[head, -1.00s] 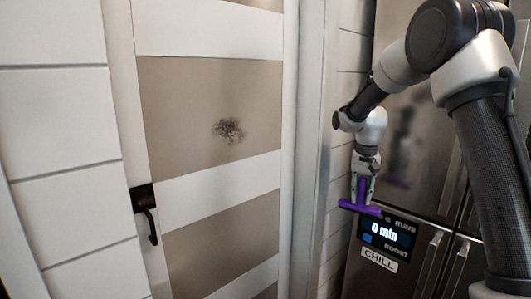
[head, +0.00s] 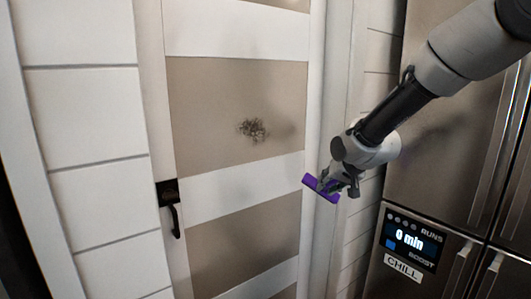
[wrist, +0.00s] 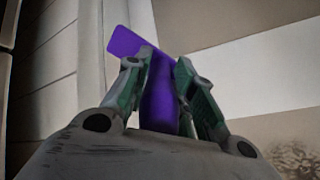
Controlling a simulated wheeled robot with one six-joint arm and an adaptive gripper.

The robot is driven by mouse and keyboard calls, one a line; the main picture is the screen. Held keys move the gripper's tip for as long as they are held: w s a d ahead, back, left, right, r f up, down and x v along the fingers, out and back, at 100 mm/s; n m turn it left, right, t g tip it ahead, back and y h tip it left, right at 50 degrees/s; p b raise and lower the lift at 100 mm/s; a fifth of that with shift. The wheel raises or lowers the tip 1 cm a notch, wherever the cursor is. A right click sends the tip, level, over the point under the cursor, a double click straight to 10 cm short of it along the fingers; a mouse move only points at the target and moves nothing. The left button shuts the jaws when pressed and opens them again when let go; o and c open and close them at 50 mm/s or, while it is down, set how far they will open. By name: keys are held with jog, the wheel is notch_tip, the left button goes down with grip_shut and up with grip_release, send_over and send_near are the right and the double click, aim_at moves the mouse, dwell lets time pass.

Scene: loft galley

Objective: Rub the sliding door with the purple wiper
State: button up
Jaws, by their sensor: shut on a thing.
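The sliding door (head: 225,187) has white bands and beige panels and fills the middle of the head view. A dark speckled smudge (head: 252,129) marks its upper beige panel; part of it also shows at the lower right of the wrist view (wrist: 296,158). My gripper (head: 345,181) is shut on the handle of the purple wiper (head: 321,188), to the right of and below the smudge. In the wrist view the wiper (wrist: 158,100) stands between the two fingers, its flat head beyond them. I cannot tell the gap between wiper and door, but the wiper is clear of the smudge.
A black door handle (head: 172,208) sticks out at the door's left edge. A steel fridge (head: 420,180) with a lit display (head: 409,240) stands at the right, close to my arm. White plank wall (head: 85,120) lies left of the door.

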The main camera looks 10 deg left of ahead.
jog(key=shift+a+r, duration=0.2)
jog(key=shift+a, duration=0.15)
jog(key=s+a+r+n+t+y, duration=0.35)
jog(key=s+a+r+y, duration=0.55)
jog(key=s+a+r, duration=0.55)
jog(key=shift+m+t, duration=0.25)
jog(key=shift+w+a+f, duration=0.2)
jog(key=shift+w+a, duration=0.1)
jog(key=shift+a, duration=0.55)
jog(key=shift+w+a+f, duration=0.15)
jog(key=shift+w+a, duration=0.1)
jog(key=shift+a, duration=0.55)
jog(key=shift+w+a+f, duration=0.2)
jog(key=shift+w+a, duration=0.1)
jog(key=shift+a, duration=0.55)
jog(key=shift+x, duration=0.9)
jog(key=shift+w+d+r, duration=0.5)
jog(key=shift+w+d, duration=3.9)
jog(key=shift+w, duration=0.85)
jog(key=s+a, duration=0.9)
jog(key=s, duration=0.1)
jog(key=shift+s, duration=0.2)
